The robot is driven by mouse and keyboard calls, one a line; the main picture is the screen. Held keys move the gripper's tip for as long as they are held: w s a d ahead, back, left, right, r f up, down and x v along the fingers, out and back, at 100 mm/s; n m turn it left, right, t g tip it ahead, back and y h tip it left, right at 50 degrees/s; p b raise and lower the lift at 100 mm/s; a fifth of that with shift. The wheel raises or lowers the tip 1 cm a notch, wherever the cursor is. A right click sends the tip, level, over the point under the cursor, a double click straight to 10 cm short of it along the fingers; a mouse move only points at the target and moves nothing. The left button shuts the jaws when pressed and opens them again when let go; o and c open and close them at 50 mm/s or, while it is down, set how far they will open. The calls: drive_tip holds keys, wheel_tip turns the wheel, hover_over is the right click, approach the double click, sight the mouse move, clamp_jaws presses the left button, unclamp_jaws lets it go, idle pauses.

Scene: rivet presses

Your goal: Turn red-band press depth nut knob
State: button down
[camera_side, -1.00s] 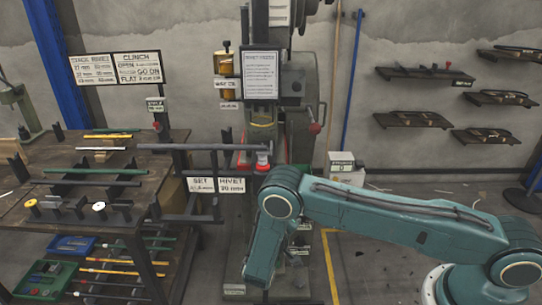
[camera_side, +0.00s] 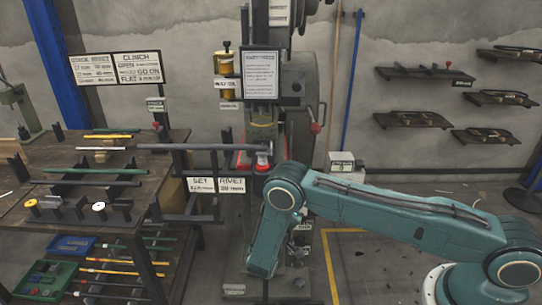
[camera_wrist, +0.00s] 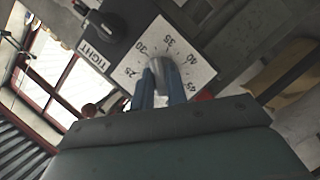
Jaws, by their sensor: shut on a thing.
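In the wrist view, a grey knob (camera_wrist: 160,74) sits on a white dial plate (camera_wrist: 185,48) with printed marks 25, 30, 35, 40 and 45. My gripper (camera_wrist: 161,84) has its two blue fingers on either side of the knob and is shut on it. In the side view, the press (camera_side: 264,125) stands behind my arm, with a red ring (camera_side: 262,168) around its lower tool. My gripper and the knob cannot be made out in the side view; my forearm points down in front of the press.
A "TIGHT" label (camera_wrist: 97,55) and a dark round knob (camera_wrist: 112,22) lie beside the dial. A long bar (camera_side: 195,147) runs from the press to the left. A cluttered workbench (camera_side: 80,205) stands left; wall shelves (camera_side: 425,75) hang right.

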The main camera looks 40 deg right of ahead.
drive_tip(key=shift+n+h, duration=0.6)
drive_tip(key=shift+n, duration=0.5)
drive_tip(key=c, duration=1.4)
unclamp_jaws()
drive_tip(key=shift+a, duration=0.15)
drive_tip(key=v, duration=1.3)
drive_tip(key=shift+a, duration=0.3)
drive_tip(key=shift+s, duration=0.15)
